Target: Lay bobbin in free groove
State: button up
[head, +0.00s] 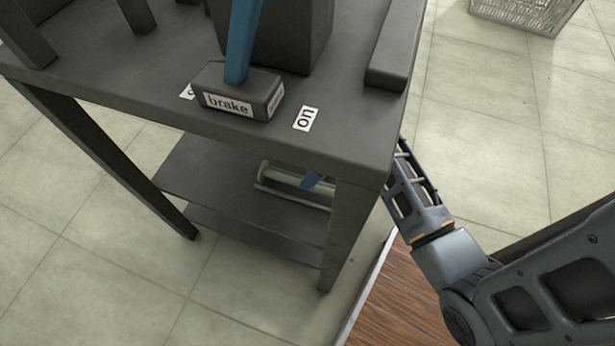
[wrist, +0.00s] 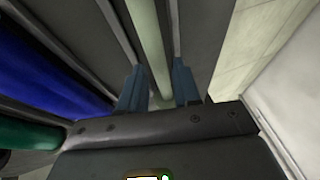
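A pale green bobbin (head: 285,178) lies lengthwise at the lower shelf of the dark table, with a grey rail along its near side. In the wrist view the pale bobbin (wrist: 150,40) runs between the two blue fingers of my gripper (wrist: 158,85), with grey strips on both sides. One finger is on each side of it; whether both touch it is unclear. In the head view a blue finger of my gripper (head: 312,181) shows at the bobbin's right part; the table leg and top hide the rest. No empty groove is clearly visible.
A blue cylinder (wrist: 50,65) and a green one (wrist: 35,134) lie left of my gripper in the wrist view. The tabletop (head: 150,85) overhangs the lower shelf (head: 210,180). A brake block (head: 235,92) with a blue lever stands on top. The front right leg (head: 345,235) is close to my arm.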

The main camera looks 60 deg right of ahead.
jog(key=p+v, duration=0.2)
jog(key=v, duration=0.7)
jog(key=shift+p, duration=0.35)
jog(key=shift+d+r, duration=0.1)
